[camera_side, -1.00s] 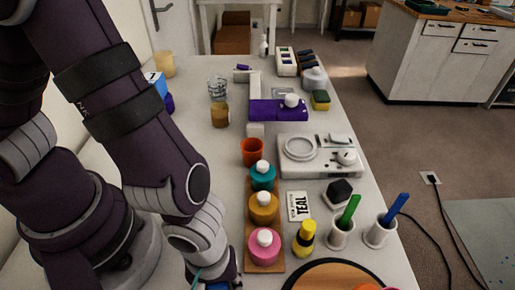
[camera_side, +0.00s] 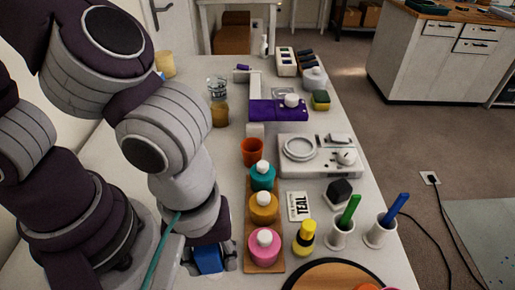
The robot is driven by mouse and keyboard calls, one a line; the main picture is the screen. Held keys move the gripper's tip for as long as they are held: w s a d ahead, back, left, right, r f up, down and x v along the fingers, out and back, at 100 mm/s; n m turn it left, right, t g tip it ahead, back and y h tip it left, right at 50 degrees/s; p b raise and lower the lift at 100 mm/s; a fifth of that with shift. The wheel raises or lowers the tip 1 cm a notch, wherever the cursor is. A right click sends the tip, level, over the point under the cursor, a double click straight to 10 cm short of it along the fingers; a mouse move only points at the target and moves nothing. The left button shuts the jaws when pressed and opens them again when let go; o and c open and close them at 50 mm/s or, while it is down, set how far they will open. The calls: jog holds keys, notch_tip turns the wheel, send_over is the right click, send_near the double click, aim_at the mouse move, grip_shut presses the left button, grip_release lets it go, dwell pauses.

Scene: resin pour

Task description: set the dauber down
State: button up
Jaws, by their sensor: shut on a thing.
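My gripper (camera_side: 208,262) is low at the bottom of the side view, left of the row of capped pots, close above the table or near it; I cannot tell the exact height. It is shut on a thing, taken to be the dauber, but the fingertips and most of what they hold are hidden. A blue part (camera_side: 209,260) shows at the gripper. A thin teal strip (camera_side: 160,250) runs down beside my wrist; I cannot tell whether it is a cable.
Pink (camera_side: 264,248), amber (camera_side: 263,209) and teal (camera_side: 262,178) pots stand on a wooden strip. A yellow bottle (camera_side: 304,238), green-handled holder (camera_side: 341,234) and blue-handled holder (camera_side: 380,234) stand to their right. Bare table lies left of the strip.

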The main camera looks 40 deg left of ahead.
jog(key=w+a+n, duration=1)
jog(key=w+a, duration=0.4)
jog(key=a, duration=0.1)
jog(key=s+a+f+n, duration=0.1)
jog(key=a+n, duration=0.5)
jog(key=a, duration=0.8)
jog(key=f, duration=0.8)
jog(key=shift+s+a, duration=0.2)
jog(key=shift+a, duration=0.15)
jog(key=shift+f, duration=0.2)
jog(key=o, duration=0.9)
jog(key=shift+o, duration=0.2)
